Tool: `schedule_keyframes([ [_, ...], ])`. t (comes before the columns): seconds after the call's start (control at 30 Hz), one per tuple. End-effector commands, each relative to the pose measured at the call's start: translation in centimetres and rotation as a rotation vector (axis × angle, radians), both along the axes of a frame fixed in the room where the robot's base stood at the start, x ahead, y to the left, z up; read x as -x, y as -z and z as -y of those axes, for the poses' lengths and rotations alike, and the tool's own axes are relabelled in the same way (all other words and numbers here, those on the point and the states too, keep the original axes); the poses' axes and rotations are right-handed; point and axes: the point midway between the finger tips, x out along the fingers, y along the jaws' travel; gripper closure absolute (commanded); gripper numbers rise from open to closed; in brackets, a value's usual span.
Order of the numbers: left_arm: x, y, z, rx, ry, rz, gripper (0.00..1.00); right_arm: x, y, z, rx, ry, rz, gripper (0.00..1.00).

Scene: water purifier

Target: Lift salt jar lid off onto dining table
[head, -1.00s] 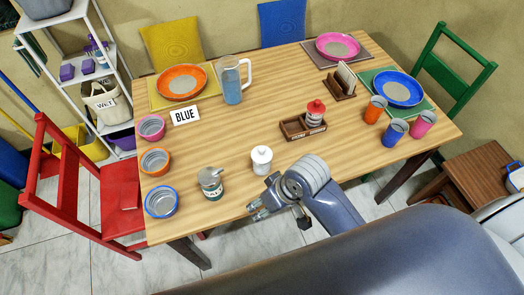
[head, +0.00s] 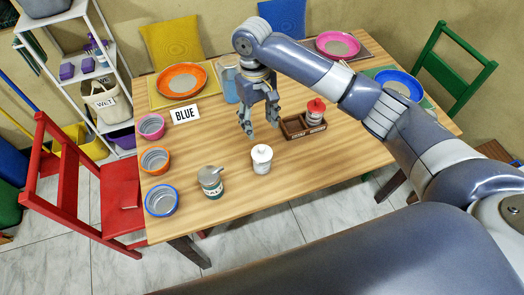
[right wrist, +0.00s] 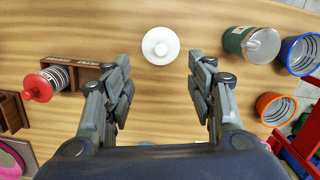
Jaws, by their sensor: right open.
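A white jar (head: 261,158) with a white knobbed lid stands upright near the table's front middle; its lid (right wrist: 160,46) is seated on it. It fits the salt jar, but I cannot read its label. My right gripper (head: 262,127) points down over the table, behind the white jar in the head view. It is open and empty, fingers apart. In the right wrist view the lid lies ahead of and between the open fingertips (right wrist: 160,70), not touching them. The dining table (head: 225,145) has bare wood around the jar. My left gripper is not in view.
A green can with a grey lid (head: 211,182) stands left of the white jar. A wooden caddy (head: 296,128) with a red-lidded jar (head: 315,111) is on the right. Several bowls line the left edge. A jug (head: 231,84) is partly hidden behind my gripper.

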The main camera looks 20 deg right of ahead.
Motion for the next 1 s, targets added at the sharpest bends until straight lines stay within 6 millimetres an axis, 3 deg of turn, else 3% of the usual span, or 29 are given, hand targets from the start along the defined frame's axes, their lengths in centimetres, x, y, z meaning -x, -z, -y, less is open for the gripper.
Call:
schedule_keyframes([
  [0.07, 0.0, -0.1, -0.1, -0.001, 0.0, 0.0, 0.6, -0.1, 0.2, 0.4, 0.009, 0.011, -0.005, 0.49],
  [0.33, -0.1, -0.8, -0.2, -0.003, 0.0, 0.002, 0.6, 0.4, 4.1, 0.5, 0.009, 0.012, -0.006, 0.49],
  [0.57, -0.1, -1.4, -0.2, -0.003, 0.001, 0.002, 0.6, 0.7, 5.8, 0.4, 0.009, 0.011, -0.005, 0.49],
  [0.8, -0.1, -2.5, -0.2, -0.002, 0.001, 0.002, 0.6, 1.5, 9.3, 0.2, 0.008, 0.011, -0.003, 0.49],
  [1.0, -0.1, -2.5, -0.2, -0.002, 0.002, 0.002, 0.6, 1.5, 10.3, 0.2, 0.008, 0.01, 0.0, 0.49],
])
